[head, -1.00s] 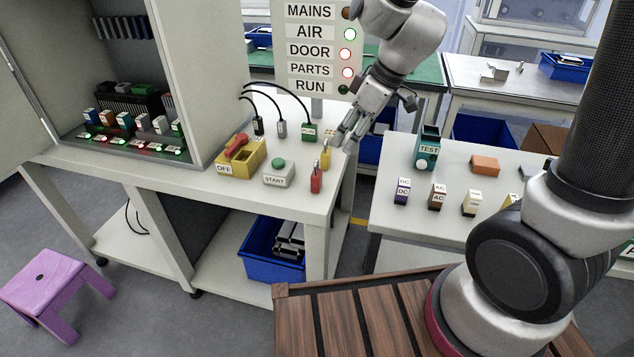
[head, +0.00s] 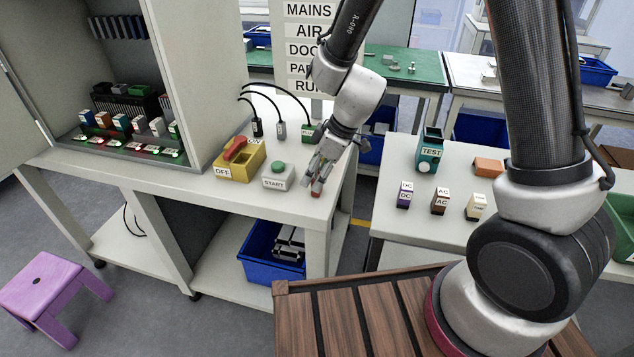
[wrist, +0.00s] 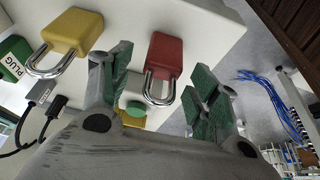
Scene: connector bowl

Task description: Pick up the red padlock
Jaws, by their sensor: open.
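The red padlock (wrist: 165,54) shows in the wrist view, its silver shackle toward my gripper. It lies between the two green-padded fingers, with gaps on both sides. In the head view my gripper (head: 321,180) is over the front right corner of the left workbench (head: 200,188). A small bit of red (head: 316,193) shows among the fingers there; the rest of the padlock is hidden. My gripper is open, and it also shows in the wrist view (wrist: 160,95). The yellow padlock (wrist: 73,32) is to the left of the fingers in the wrist view.
The START button box (head: 278,177) and the yellow OFF switch box (head: 240,160) stand left of my gripper. A green PLUG connector (head: 309,132) is behind it. A second bench (head: 395,220) with small labelled blocks stands right, across a gap.

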